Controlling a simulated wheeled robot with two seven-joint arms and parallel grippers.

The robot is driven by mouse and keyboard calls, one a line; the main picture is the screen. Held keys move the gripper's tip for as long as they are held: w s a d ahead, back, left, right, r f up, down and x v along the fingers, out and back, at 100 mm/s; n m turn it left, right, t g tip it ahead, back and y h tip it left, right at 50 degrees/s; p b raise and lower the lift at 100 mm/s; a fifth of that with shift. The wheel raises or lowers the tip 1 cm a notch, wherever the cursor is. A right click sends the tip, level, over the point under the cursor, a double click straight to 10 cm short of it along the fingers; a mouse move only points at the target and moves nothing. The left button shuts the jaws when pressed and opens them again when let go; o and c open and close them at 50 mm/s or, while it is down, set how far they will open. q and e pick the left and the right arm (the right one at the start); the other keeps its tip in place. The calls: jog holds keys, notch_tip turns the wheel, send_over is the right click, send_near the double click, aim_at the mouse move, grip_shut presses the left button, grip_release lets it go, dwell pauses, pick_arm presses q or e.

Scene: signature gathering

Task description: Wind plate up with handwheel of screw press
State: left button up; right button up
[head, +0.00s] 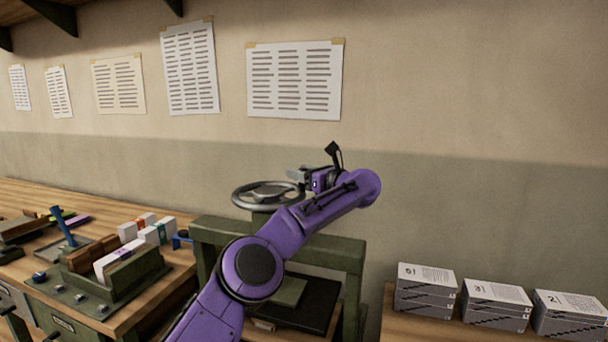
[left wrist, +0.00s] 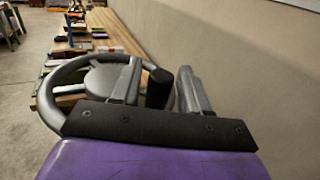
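The grey handwheel (head: 243,205) sits level on top of the green screw press (head: 340,258). My left gripper (head: 297,174) is at the wheel's right rim. In the left wrist view, the wheel (left wrist: 47,112) is at the left, and its upright black handle (left wrist: 158,88) stands between the fingers of my left gripper (left wrist: 160,80). The fingers are apart, with narrow gaps beside the handle, so it does not look clamped. A green plate-like piece (head: 291,292) shows low inside the press frame. My arm hides part of the press. My right gripper is out of view.
A workbench (head: 150,305) at the left carries a green holder (head: 135,280) with blocks and small tools. Stacks of printed sheets (head: 427,290) stand on a surface at the right. The wall (head: 480,180) is close behind the press.

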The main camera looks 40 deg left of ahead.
pick_arm(q)
jog(key=shift+f, duration=0.15)
jog(key=shift+d, duration=0.2)
jog(key=s+d+b, duration=0.1)
jog(key=d+b, duration=0.3)
jog(key=d, duration=0.6)
jog(key=shift+s, duration=0.1)
